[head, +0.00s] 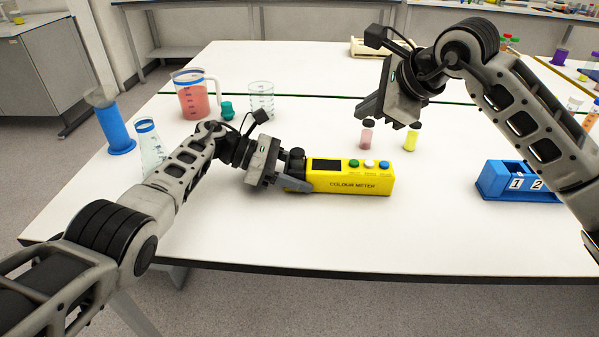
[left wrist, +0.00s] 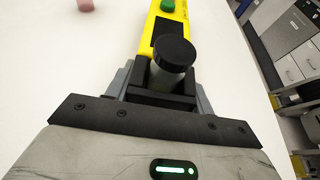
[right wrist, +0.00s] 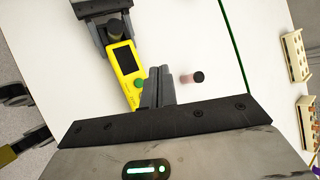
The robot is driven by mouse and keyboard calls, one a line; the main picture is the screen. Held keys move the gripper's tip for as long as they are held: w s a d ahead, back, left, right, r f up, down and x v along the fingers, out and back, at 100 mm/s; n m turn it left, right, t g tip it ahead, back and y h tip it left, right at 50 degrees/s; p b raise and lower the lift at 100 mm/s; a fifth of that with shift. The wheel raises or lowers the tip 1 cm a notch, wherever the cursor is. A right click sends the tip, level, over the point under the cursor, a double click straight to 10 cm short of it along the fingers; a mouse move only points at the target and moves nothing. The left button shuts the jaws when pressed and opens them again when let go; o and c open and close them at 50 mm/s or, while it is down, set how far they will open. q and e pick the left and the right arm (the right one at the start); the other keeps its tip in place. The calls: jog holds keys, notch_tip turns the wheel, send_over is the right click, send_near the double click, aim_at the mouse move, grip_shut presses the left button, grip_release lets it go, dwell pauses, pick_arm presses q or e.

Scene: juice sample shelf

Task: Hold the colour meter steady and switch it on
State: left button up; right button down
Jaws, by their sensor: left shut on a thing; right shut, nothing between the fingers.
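The yellow colour meter (head: 350,184) lies on the white table, with a dark screen (head: 326,163) and a green button (head: 353,163), a white button (head: 369,163) and a blue button (head: 384,164) on top. My left gripper (head: 299,180) is shut on its left end; in the left wrist view its fingers flank a black-capped vial (left wrist: 174,56) at that end. My right gripper (head: 368,116) is shut and empty, above and behind the meter. In the right wrist view its closed fingertips (right wrist: 160,75) appear beside the green button (right wrist: 139,84), partly covering the meter's right end.
Two small capped vials, pink (head: 366,134) and yellow (head: 411,138), stand behind the meter. A blue rack (head: 492,180) numbered 1 and 2 is at the right. A jug (head: 194,97) and beakers stand at the left. The table in front of the meter is clear.

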aim_at(359, 168)
jog(key=shift+f, duration=4.25)
jog(key=shift+f, duration=0.15)
jog(key=shift+f, duration=0.3)
jog(key=shift+r, duration=0.45)
notch_tip(359, 168, up, 6)
